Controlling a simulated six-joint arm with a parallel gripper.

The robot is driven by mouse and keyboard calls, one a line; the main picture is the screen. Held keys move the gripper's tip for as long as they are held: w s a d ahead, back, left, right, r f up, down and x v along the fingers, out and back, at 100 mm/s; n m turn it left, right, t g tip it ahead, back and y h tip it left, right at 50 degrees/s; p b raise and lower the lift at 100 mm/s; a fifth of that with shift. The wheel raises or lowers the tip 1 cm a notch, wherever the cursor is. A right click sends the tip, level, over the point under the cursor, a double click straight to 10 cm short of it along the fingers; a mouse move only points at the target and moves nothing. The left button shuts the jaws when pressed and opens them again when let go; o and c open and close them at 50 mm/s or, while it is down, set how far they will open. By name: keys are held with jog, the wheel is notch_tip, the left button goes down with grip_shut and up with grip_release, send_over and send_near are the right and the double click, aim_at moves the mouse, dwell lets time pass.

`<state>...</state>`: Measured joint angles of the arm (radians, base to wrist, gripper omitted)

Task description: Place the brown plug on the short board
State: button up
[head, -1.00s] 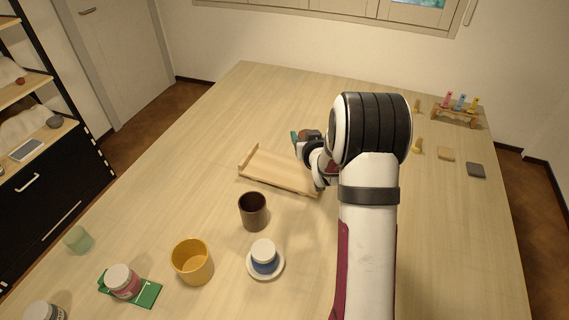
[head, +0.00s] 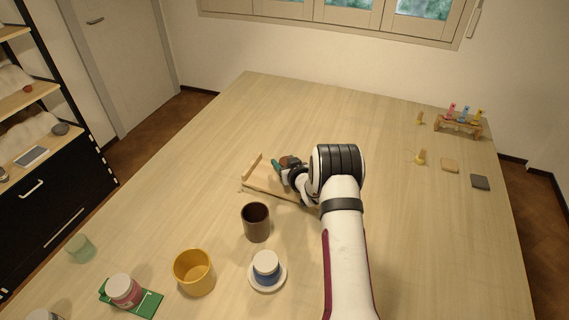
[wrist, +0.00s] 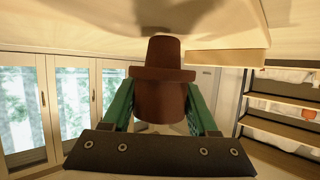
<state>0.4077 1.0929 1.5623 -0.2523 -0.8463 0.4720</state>
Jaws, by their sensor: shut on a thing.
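The brown plug (wrist: 156,90) is a stepped round piece with a wide flange. My gripper (wrist: 160,100) is shut on it, with a green finger on each side. The wrist picture is upside down, and the plug's narrow end points at the pale wooden surface. In the head view my gripper (head: 281,165) is over the short board (head: 257,181), a light wooden board with a raised strip at its left end. My gripper and arm hide much of the board's right part. The strip also shows in the wrist view (wrist: 225,58). I cannot tell whether the plug touches the board.
A dark brown cup (head: 256,232) stands just in front of the board. Nearer are a yellow cup (head: 194,277), a blue jar (head: 266,269) on a saucer and a pink jar (head: 124,292). A tube rack (head: 458,125) stands far right. The table behind the board is clear.

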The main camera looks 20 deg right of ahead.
jog(key=shift+f, duration=0.25)
jog(key=shift+f, duration=0.1)
jog(key=o, duration=1.4)
